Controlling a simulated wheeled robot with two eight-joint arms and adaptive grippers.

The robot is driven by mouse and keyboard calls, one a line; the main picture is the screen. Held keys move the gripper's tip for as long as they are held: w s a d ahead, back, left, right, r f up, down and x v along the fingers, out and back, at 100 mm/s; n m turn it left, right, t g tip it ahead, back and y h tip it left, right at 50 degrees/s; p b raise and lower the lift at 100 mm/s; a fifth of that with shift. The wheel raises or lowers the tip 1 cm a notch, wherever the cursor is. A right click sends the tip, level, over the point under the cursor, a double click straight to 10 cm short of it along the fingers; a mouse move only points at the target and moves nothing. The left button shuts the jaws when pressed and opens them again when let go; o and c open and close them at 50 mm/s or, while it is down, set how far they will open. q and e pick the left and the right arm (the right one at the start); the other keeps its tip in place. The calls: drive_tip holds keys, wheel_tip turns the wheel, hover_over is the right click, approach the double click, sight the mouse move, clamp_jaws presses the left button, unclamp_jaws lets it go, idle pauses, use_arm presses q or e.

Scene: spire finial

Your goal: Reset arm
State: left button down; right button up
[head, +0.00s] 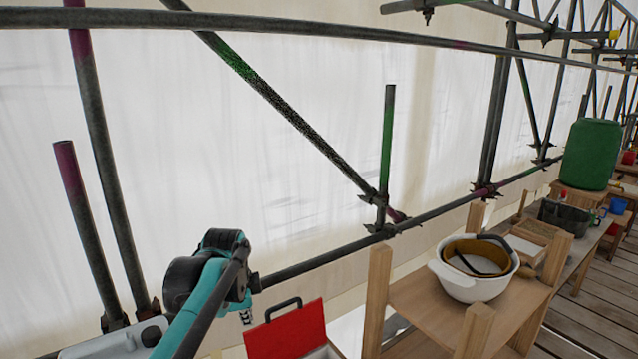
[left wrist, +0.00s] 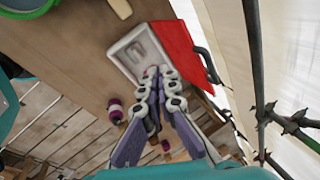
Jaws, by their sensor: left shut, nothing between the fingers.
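My left arm comes in at the lower left of the head view, teal and black. Only a small part of my left gripper (head: 246,316) shows there, below the dark wrist. In the left wrist view my left gripper (left wrist: 158,73) has its jointed fingers together at the tips, shut and empty. The fingertips appear in front of an open box with a red lid (left wrist: 186,55) and a pale inside (left wrist: 138,50). I cannot tell how far apart they are. My right gripper is in neither view.
The red lid (head: 290,332), with a black handle, stands up near my left arm. A wooden shelf (head: 415,298) holds a white pot (head: 470,284). Scaffold poles (head: 320,262) run behind in front of pale sheeting. A green barrel (head: 592,155) stands far right. A purple spool-like thing (left wrist: 115,108) lies below.

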use_arm(q)
drive_tip(key=s+a+f+n+t+b, duration=0.1)
drive_tip(key=s+f+n+t+b, duration=0.2)
drive_tip(key=s+f+n+b, duration=0.5)
drive_tip(key=s+f+n, duration=0.7)
drive_tip(key=s+f, duration=0.4)
drive_tip(key=s, duration=0.4)
drive_tip(key=shift+a+f, duration=0.2)
drive_tip(key=shift+f, duration=0.1)
